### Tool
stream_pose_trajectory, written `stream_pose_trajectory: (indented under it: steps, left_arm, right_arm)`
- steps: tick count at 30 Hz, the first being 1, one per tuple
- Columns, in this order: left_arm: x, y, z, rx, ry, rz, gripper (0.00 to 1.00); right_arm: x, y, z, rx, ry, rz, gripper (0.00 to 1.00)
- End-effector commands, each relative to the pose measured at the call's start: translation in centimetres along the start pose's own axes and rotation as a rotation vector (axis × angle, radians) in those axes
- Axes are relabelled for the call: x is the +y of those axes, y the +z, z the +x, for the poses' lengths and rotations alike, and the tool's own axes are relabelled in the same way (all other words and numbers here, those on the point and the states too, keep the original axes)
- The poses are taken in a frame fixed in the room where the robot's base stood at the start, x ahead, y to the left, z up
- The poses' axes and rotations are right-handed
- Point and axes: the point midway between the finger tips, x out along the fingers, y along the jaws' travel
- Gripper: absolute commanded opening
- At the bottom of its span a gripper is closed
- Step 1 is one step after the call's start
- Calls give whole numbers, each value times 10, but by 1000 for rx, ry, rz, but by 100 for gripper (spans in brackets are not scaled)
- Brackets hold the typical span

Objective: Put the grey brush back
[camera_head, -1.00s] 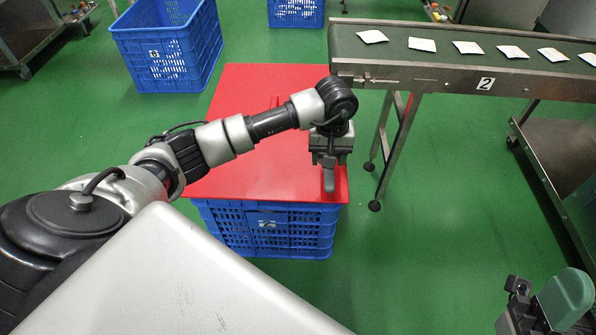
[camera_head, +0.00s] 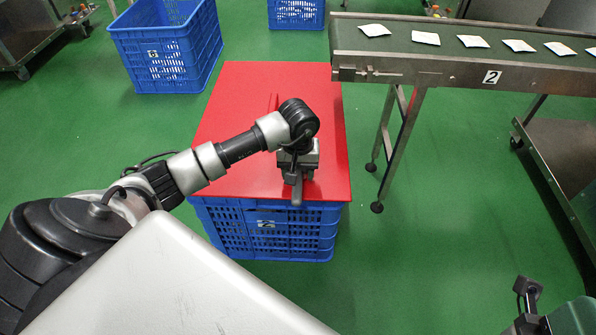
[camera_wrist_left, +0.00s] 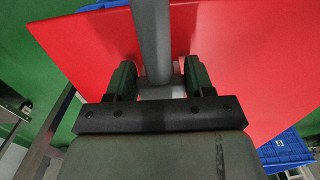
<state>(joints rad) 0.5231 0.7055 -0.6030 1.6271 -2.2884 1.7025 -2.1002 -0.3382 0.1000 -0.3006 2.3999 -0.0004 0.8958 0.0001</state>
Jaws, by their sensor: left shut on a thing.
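The grey brush (camera_wrist_left: 152,35) shows as a grey bar between the fingers of my left gripper (camera_wrist_left: 158,78) in the left wrist view. My left gripper (camera_head: 297,178) is shut on it. In the head view, a grey end of the brush (camera_head: 297,192) sticks out below the gripper, over the front part of a red board (camera_head: 235,135). I cannot tell whether the brush touches the board. The rest of the brush is hidden by the gripper and arm. My right gripper (camera_head: 527,305) shows only partly at the lower right, and its jaws cannot be made out.
The red board lies on a blue crate (camera_head: 225,238). A narrow red feature (camera_head: 275,102) shows on its far half. A conveyor (camera_head: 440,68) with several white packets stands to the right. Another blue crate (camera_head: 165,65) stands at the upper left. Green floor between is clear.

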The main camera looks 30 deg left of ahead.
Motion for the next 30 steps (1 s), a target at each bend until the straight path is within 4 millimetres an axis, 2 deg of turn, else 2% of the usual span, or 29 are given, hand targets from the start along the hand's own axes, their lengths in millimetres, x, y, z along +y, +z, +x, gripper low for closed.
stream_pose_trajectory:
  steps: [5, 6, 10, 18, 21, 26, 30]
  left_arm:
    - [0, 0, 4, 0, 0, 1, 23]
    - [0, 0, 3, -1, 0, 1, 59]
    - [0, 0, 3, -1, 0, 0, 78]
    - [0, 0, 2, -1, 0, 0, 78]
    - [0, 0, -4, 0, 0, 0, 78]
    - [-1, -1, -34, 3, -1, 1, 78]
    - [0, -2, -68, 5, 0, 1, 78]
  right_arm:
    - [0, 1, -3, -2, -1, 0, 43]
    - [0, 1, 0, 2, -2, 0, 43]
    - [0, 1, 1, 5, -3, -1, 43]
    - [0, 0, 2, 7, -2, -1, 43]
    - [0, -1, 6, 8, -1, -1, 43]
    - [0, -4, 16, 3, 3, 0, 43]
    - [0, -7, 26, -7, 6, 0, 43]
